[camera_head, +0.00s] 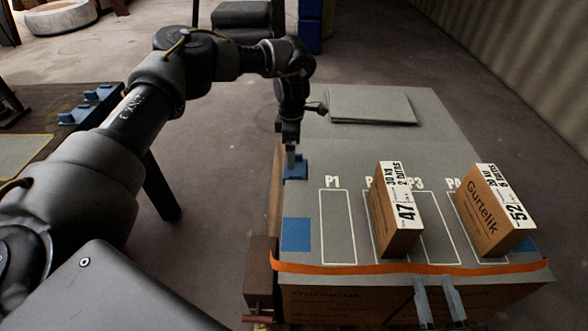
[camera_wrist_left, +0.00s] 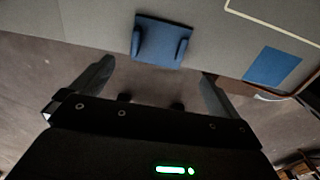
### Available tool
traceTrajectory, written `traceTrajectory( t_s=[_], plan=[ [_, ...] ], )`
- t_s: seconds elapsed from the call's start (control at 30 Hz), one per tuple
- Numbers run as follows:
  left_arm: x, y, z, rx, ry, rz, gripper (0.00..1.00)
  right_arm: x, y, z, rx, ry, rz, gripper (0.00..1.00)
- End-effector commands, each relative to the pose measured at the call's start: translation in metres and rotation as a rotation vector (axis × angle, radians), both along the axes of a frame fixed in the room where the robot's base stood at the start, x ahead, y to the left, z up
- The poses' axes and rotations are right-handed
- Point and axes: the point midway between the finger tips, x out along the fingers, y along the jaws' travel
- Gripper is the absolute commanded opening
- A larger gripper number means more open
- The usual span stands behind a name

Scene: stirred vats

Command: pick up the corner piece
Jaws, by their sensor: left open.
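The blue corner piece (camera_head: 296,170) sits at the left edge of the grey table top, beyond the P1 outline. In the left wrist view the corner piece (camera_wrist_left: 160,38) shows as a plate with two raised lugs. My left gripper (camera_head: 290,153) points down close to it. In the left wrist view my left gripper (camera_wrist_left: 157,76) is open and empty, with the corner piece ahead, roughly centred between the fingers and apart from them. My right gripper (camera_head: 438,299) is at the table's front edge, its two fingers apart with nothing seen between them.
Two brown boxes, one marked 47 (camera_head: 393,225) and one marked 52 (camera_head: 490,215), stand right of the empty P1 outline (camera_head: 338,227). A blue square (camera_head: 296,234) marks the front left. A grey slab (camera_head: 371,106) lies at the back. An orange strip (camera_head: 410,268) runs along the front.

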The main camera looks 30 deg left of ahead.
Motion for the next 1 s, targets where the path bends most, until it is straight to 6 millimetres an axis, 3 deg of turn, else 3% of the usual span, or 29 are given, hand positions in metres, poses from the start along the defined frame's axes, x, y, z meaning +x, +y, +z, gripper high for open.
traceTrajectory(
  t_s=[0.1,0.37,0.7,1.0],
  plan=[
    [0.001,-0.001,-0.014,0.0,-0.001,-0.002,1.0,-0.003,0.004,0.008,0.026,-0.05,0.017,0.36],
    [0.001,-0.001,-0.022,0.001,0.0,-0.003,1.0,-0.006,0.006,0.014,0.048,-0.089,0.026,0.36],
    [0.002,0.002,-0.066,0.0,0.0,-0.006,1.0,-0.008,-0.001,0.039,0.153,-0.276,0.016,0.36],
    [0.003,0.002,-0.069,0.0,-0.001,-0.005,0.99,-0.008,-0.003,0.042,0.161,-0.291,0.013,0.36]
  ],
)
